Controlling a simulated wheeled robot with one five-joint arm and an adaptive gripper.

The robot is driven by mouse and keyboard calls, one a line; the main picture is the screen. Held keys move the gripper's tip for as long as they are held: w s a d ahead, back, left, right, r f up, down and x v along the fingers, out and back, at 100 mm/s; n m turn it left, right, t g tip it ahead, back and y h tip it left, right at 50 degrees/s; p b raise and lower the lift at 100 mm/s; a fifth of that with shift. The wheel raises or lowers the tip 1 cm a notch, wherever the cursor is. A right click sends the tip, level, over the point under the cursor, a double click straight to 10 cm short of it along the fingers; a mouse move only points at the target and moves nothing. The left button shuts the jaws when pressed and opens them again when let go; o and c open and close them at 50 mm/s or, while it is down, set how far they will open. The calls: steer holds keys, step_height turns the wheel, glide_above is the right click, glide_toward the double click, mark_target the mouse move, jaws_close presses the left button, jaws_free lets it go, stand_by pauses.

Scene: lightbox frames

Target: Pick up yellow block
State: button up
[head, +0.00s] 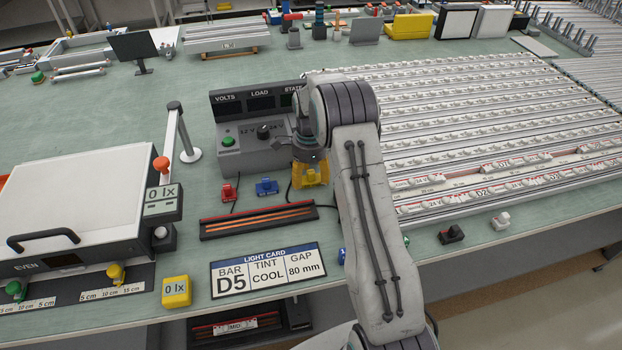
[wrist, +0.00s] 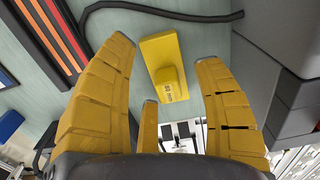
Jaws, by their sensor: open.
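The yellow block (wrist: 160,48) shows in the wrist view on the green bench top, a flat piece with a smaller raised part toward the viewer. My gripper (wrist: 165,52) has yellow fingers spread wide, one on each side of the block in the picture, with clear space between. A third, shorter finger shows below it. Nothing is held. In the head view my gripper (head: 310,174) points down beside the grey meter box; the block cannot be told apart from the yellow fingers there.
A red block (head: 229,192) and a blue block (head: 267,186) stand to the left. The meter box (head: 250,140) is close behind. A black rack with orange strips (head: 258,222) lies in front. A black cable (wrist: 160,14) curves past the block.

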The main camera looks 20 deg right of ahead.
steer(key=shift+c, duration=0.4)
jaws_close()
